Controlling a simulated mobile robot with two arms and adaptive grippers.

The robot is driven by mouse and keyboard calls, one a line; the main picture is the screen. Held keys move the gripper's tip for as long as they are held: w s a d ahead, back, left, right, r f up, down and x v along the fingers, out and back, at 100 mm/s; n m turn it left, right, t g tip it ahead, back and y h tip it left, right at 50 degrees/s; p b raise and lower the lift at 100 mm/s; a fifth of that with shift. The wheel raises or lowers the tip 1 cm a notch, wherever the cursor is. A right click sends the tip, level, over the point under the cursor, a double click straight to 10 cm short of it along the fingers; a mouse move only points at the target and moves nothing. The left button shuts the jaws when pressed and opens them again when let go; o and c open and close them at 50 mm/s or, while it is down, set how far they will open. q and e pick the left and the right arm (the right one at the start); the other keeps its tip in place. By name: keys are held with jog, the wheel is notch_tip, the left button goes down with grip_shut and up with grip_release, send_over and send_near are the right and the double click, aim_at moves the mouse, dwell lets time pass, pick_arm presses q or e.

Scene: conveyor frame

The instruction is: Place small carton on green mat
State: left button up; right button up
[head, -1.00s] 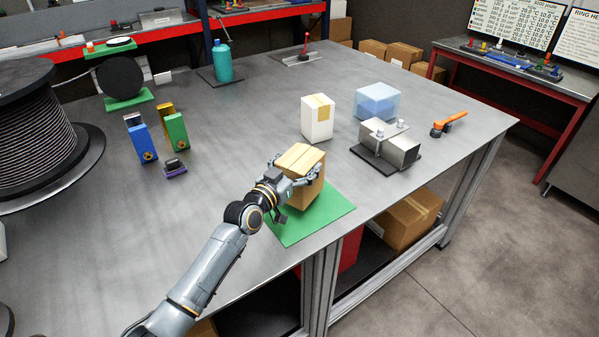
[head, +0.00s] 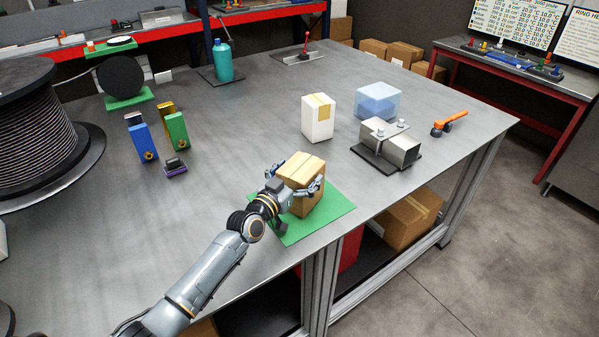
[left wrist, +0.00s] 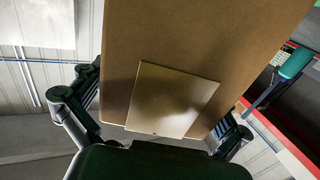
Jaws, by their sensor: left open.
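The small brown carton (head: 307,204) stands upright on the green mat (head: 333,211) at the table's front edge and appears to rest on it. My left gripper (head: 296,180) is open, with its fingers to either side of the carton. In the left wrist view the carton (left wrist: 200,40) fills the middle, with a paler panel low on its face. The open fingers of my left gripper (left wrist: 155,125) show at its left and right, with visible gaps. The far side of the carton is hidden. My right gripper is not in view.
A white carton (head: 317,118) stands behind the mat, with a translucent blue box (head: 378,102) and a metal block fixture (head: 388,146) to its right. Blue and green boxes (head: 177,132) stand at the left.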

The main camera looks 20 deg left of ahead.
pick_arm(q)
jog(key=shift+r, duration=0.15)
jog(key=b+v, duration=0.1)
jog(key=v, duration=1.1)
dwell(1.0)
